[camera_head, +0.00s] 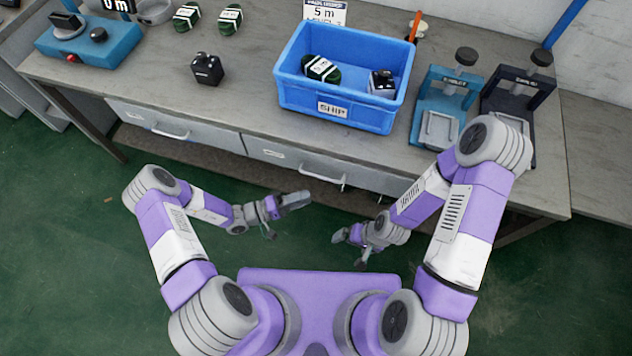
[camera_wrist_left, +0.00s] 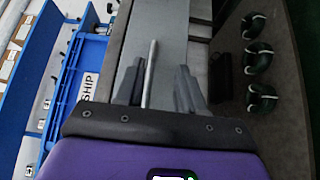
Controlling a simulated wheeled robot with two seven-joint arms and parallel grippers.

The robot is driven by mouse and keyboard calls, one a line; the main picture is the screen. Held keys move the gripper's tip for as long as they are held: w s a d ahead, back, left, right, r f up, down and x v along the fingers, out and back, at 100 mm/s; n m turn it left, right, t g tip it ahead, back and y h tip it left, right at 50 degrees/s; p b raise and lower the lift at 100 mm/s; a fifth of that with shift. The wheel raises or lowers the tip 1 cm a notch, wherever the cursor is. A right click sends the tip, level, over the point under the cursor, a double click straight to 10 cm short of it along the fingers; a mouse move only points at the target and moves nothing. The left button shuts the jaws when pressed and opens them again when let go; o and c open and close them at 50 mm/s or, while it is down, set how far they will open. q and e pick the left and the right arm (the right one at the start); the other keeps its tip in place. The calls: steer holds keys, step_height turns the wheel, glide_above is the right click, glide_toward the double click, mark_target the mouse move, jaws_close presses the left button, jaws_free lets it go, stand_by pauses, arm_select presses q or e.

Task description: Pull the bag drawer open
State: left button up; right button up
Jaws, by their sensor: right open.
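Two grey drawer fronts sit under the bench top, the left drawer (camera_head: 215,137) and the right drawer (camera_head: 275,155). Each has a bar handle and a label too small to read, so I cannot tell which is the bag drawer. Both look shut. My left gripper (camera_head: 300,199) is open, just in front of and below the right drawer's handle (camera_head: 325,179). In the left wrist view the handle bar (camera_wrist_left: 150,75) shows between the two open fingers (camera_wrist_left: 158,88); I cannot tell whether they touch it. My right gripper (camera_head: 349,248) is open and empty, low in front of the bench.
A blue SHIP bin (camera_head: 290,92) stands on the bench (camera_head: 240,100) with a green coil and a black block inside. Another black block (camera_head: 207,69) and green coils (camera_head: 187,16) lie left of it. Two presses (camera_head: 443,108) stand right. The green floor before the drawers is clear.

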arm_select(q)
steer(key=w+d+r+t+b, duration=0.1)
steer(key=w+d+t, duration=0.2)
steer(key=w, duration=0.3)
steer(key=shift+w+d+n, duration=0.15)
steer(key=shift+d+n, duration=0.15)
steer(key=shift+d, duration=0.35)
steer(key=shift+r, duration=0.1)
steer(key=shift+c, duration=0.3)
steer(key=shift+b, duration=0.3)
jaws_close()
